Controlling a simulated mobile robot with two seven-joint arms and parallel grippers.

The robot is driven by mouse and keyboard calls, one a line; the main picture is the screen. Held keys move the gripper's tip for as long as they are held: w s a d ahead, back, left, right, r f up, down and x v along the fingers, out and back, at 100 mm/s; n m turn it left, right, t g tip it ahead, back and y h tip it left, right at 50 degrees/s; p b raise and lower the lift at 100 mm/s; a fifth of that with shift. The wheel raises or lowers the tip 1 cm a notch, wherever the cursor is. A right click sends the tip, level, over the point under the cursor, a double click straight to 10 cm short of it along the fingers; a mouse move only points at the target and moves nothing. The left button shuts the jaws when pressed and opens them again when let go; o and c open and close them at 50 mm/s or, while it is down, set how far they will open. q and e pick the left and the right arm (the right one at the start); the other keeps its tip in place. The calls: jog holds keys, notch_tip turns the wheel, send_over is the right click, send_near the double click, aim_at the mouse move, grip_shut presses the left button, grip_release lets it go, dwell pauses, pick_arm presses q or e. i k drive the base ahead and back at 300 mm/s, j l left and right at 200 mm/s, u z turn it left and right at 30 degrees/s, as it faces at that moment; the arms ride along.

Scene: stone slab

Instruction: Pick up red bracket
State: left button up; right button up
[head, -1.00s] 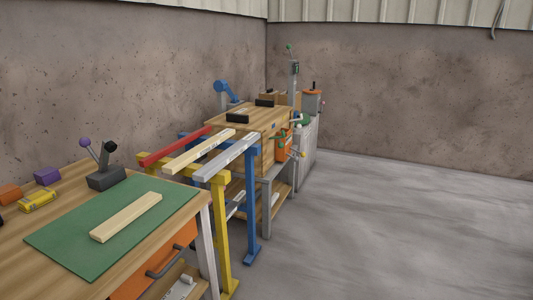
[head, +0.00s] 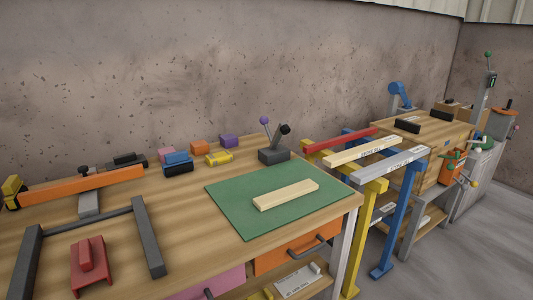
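A red bracket-like piece (head: 91,264) with a raised bar on top sits on the wooden workbench at the lower left of the head view. It stands between the legs of a dark grey U-shaped frame (head: 149,236). A long red bar (head: 341,140) also lies across the sawhorses to the right of the bench. Neither of my grippers shows in the head view.
The wooden workbench (head: 190,213) carries a green mat (head: 227,199) with a pale wood strip (head: 286,194). An orange-barred clamp (head: 92,186), a grey lever box (head: 274,155) and several small coloured blocks stand behind. A second bench (head: 424,138) stands at the right.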

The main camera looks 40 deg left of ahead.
aim_at(89, 262)
jog(key=u, duration=2.45)
jog(key=i+l, duration=0.05)
